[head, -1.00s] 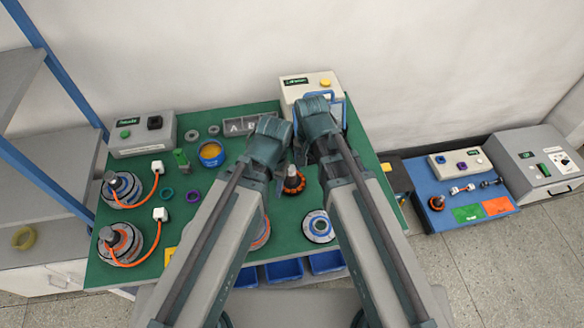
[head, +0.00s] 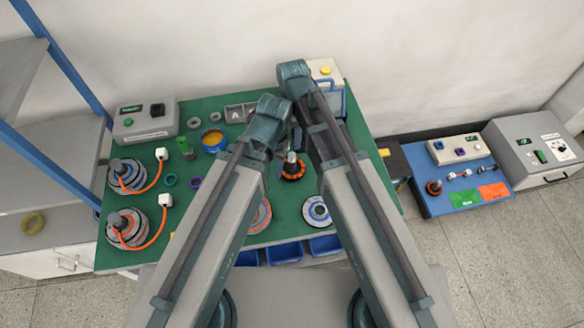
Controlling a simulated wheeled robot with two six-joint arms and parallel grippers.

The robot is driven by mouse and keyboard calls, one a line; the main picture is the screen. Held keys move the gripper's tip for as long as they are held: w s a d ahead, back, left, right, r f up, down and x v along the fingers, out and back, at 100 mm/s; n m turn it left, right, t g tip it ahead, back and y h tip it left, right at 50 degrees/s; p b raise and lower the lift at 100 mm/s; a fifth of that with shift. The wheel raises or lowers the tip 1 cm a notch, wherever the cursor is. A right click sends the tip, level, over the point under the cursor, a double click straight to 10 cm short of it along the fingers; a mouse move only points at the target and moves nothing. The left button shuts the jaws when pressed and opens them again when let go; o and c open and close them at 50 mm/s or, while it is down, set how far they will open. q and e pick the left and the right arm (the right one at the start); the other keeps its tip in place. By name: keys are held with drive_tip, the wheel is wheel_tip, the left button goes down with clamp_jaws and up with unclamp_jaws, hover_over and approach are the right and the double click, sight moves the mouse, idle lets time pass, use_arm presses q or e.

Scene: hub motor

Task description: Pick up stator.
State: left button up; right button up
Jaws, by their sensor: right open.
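The stator (head: 293,172), an orange-wound ring with a dark upright centre, stands on the green table top between my two forearms. My right gripper (head: 297,136) is open and points down just beyond the stator, partly hidden by my own arm links. I see nothing held in it, and cannot tell whether it touches the stator. My left gripper is mostly hidden behind its own wrist and forearm, left of the stator; its jaws cannot be made out.
Two round motor units (head: 127,229) with orange cables lie on the table's left. A grey box (head: 146,121), a yellow-filled blue cup (head: 213,140) and a light box with a yellow button (head: 324,71) stand at the back. A blue-white disc (head: 317,211) lies near the front.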

sight(292, 155)
use_arm(q)
wheel_tip(292, 155, down, 8)
drive_tip(key=b, duration=0.7)
use_arm(e)
wheel_tip(292, 155, down, 8)
drive_tip(key=shift+r, duration=0.1)
use_arm(q)
wheel_tip(292, 155, down, 5)
drive_tip(key=b, duration=0.5)
use_arm(e)
wheel_tip(292, 155, down, 5)
drive_tip(key=shift+f, duration=0.2)
drive_tip(key=shift+r, duration=0.1)
clamp_jaws()
